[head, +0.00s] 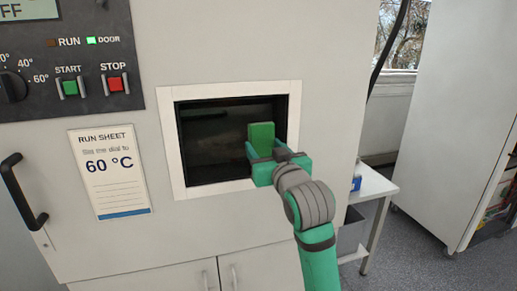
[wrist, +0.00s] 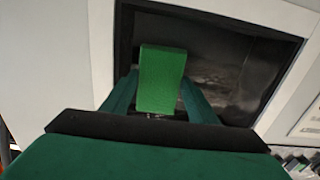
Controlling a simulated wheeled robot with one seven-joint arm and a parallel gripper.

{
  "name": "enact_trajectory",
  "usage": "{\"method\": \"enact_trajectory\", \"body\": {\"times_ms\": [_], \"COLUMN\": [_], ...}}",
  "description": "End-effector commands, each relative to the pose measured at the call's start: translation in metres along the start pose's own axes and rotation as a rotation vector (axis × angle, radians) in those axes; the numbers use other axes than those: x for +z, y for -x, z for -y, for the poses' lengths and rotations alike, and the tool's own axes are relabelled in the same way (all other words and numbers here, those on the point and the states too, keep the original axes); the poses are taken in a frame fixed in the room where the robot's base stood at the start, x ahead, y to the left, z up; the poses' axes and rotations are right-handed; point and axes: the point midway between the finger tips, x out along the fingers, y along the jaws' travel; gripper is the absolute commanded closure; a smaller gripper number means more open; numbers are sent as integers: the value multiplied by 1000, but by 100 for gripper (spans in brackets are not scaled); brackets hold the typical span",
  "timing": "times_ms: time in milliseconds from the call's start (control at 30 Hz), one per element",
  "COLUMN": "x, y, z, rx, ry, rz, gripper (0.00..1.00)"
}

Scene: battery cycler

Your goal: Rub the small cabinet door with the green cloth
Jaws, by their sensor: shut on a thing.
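My gripper (head: 265,153) is shut on the green cloth (head: 262,137), which looks like a stiff upright pad between the fingers. The cloth also shows in the wrist view (wrist: 160,75). Both are in front of the right part of a dark window (head: 212,135) in a white frame on the cabinet front. Grey smears show on the dark pane in the wrist view (wrist: 235,80). I cannot tell whether the cloth touches the pane. Two plain doors with small handles, a left one (head: 150,277) and a right one (head: 262,268), are low on the cabinet.
A control panel (head: 65,55) with a dial and buttons is at upper left, above a run sheet (head: 108,172). A black handle (head: 22,192) sticks out at the left. A small white table (head: 372,182) stands right of the cabinet, with open floor beyond.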

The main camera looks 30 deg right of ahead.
Motion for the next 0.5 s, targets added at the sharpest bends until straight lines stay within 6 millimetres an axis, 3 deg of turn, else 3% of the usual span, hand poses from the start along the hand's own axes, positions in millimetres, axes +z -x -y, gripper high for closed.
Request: {"method": "enact_trajectory", "body": {"times_ms": [500], "x": [1], "y": [1], "z": [-31], "rx": [1], "ry": [-2], "rz": [1], "gripper": [67]}}
